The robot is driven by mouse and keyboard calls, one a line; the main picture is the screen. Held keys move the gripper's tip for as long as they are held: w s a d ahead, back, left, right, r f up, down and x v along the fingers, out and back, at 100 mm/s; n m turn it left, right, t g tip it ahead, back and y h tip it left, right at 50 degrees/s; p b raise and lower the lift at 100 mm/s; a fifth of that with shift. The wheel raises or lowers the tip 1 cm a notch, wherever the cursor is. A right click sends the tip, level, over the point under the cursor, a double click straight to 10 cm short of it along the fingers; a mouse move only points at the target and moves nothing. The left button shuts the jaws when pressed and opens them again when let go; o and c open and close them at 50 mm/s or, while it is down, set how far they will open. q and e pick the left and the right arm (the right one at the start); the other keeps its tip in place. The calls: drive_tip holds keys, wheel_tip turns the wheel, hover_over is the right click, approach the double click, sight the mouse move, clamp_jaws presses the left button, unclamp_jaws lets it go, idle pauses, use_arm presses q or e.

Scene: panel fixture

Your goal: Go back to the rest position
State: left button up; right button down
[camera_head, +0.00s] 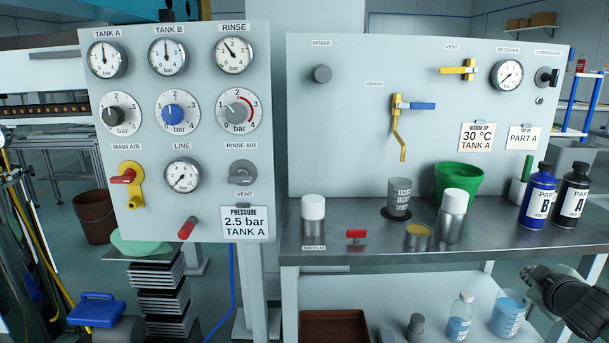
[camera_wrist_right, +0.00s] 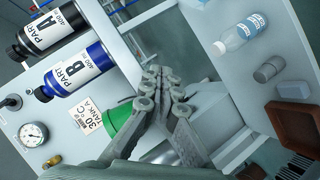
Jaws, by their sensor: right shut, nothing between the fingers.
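My right gripper (camera_head: 532,275) shows at the lower right of the head view, in front of the workbench's right end. Its dark wrist reaches in from the right edge. In the right wrist view the fingers (camera_wrist_right: 160,80) lie together, shut and empty. They appear apart from the bottles and the bench things. My left gripper is not in either view.
The blue PART B bottle (camera_head: 537,196) and black PART A bottle (camera_head: 570,195) stand on the bench (camera_head: 350,262) above my right gripper. A beaker of blue liquid (camera_head: 507,314) stands on the lower shelf, left of it. A gauge panel (camera_head: 135,200) stands left.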

drive_tip(key=s+d+f+n+g+h, duration=0.1)
drive_tip(key=s+d+f+g, duration=0.2)
drive_tip(key=s+f, duration=0.8)
drive_tip(key=s+d+f+n+g+h, duration=0.1)
drive_tip(key=s+d+f+g, duration=0.3)
drive_tip(key=s+f, duration=0.65)
drive_tip(key=s+a+f+m+y, duration=0.2)
drive_tip(key=a+f, duration=0.3)
drive_tip(key=a, duration=0.5)
drive_tip(key=s+a+f+m+g+y, duration=0.1)
drive_tip(key=s+a+f+y, duration=0.1)
drive_tip(key=a+f, duration=0.4)
drive_tip(key=s+a+f+m+y, duration=0.2)
drive_tip(key=a+f, duration=0.3)
drive_tip(key=a, duration=1)
drive_tip(key=shift+a+f+m+g+y, duration=0.25)
drive_tip(key=shift+f+m+g+y, duration=0.05)
drive_tip(key=shift+f+g, duration=0.1)
